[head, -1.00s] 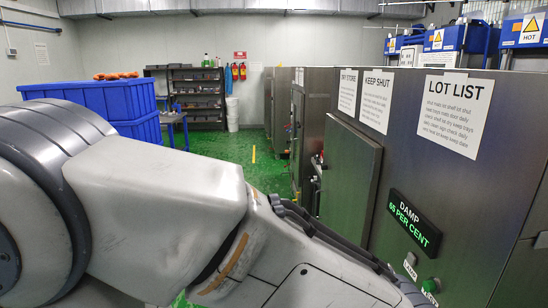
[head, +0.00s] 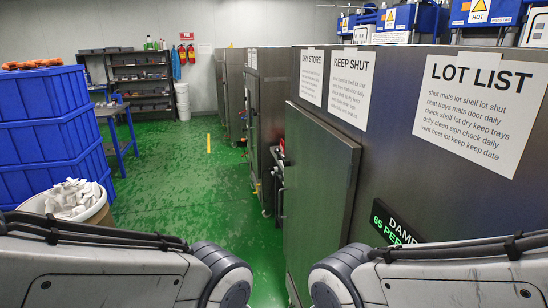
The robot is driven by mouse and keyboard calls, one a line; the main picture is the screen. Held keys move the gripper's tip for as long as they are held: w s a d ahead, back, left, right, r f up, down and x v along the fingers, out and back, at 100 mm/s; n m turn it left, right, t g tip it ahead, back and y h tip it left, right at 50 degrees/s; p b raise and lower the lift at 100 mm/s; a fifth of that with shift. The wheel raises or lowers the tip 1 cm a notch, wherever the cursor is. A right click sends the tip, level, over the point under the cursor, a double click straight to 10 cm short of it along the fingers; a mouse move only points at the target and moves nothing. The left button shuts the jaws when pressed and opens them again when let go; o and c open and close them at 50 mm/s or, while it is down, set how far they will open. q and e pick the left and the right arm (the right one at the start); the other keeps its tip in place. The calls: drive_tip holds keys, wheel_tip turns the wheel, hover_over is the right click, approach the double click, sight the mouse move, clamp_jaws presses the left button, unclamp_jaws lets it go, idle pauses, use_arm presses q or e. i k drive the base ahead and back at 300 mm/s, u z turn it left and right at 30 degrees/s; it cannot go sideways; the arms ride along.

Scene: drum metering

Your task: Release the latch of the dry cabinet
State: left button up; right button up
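The dry cabinet (head: 385,105) is a grey metal box along the right, with signs reading DRY STORE, KEEP SHUT and LOT LIST. Its plain grey door panel (head: 320,190) faces the aisle at a steep angle. At the panel's left edge there are small dark fittings (head: 281,190); I cannot tell which of them is the latch or how it is set. A black display (head: 392,226) on the cabinet reads DAMP and 65 PER, partly hidden by my arm. Links of both my arms show at the bottom left and bottom right; neither gripper is in view.
Blue crates (head: 45,120) with orange items on top stand at the left, near a tub (head: 100,217) of white pieces. A blue-legged table (head: 122,150) and a dark shelf (head: 140,85) stand further back. The green floor (head: 190,190) between is clear.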

sight(286, 163)
drive_tip(key=u, duration=0.75)
drive_tip(key=i, duration=0.85)
drive_tip(key=u, duration=0.6)
drive_tip(key=i, duration=0.75)
drive_tip(key=z, duration=0.6)
drive_tip(key=i, duration=0.65)
drive_tip(key=z, duration=0.4)
